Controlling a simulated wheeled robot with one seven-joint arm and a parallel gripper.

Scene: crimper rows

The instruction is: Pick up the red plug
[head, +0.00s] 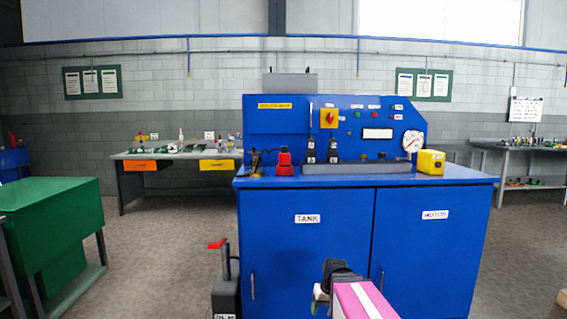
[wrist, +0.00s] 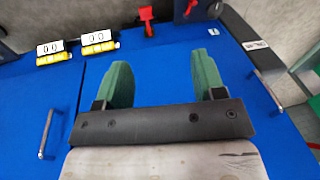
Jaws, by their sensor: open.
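A red piece with a dark top (head: 285,162) stands on the blue cabinet's top, left of the middle, in the head view. I cannot tell for sure that it is the red plug. In the wrist view a red piece (wrist: 147,20) shows near the top, beyond my fingertips; I cannot tell whether it is the same thing. My gripper (wrist: 163,80) is open and empty, its two green fingers wide apart over the blue surface. In the head view my gripper (head: 321,296) is low in front of the cabinet doors, well below the piece on top.
The blue cabinet (head: 306,255) has two doors with handles. A yellow box (head: 431,162) and a grey tray (head: 356,168) are on its top. A dark pump with a red handle (head: 217,244) stands at left. A green bench (head: 45,205) is farther left. Floor between is clear.

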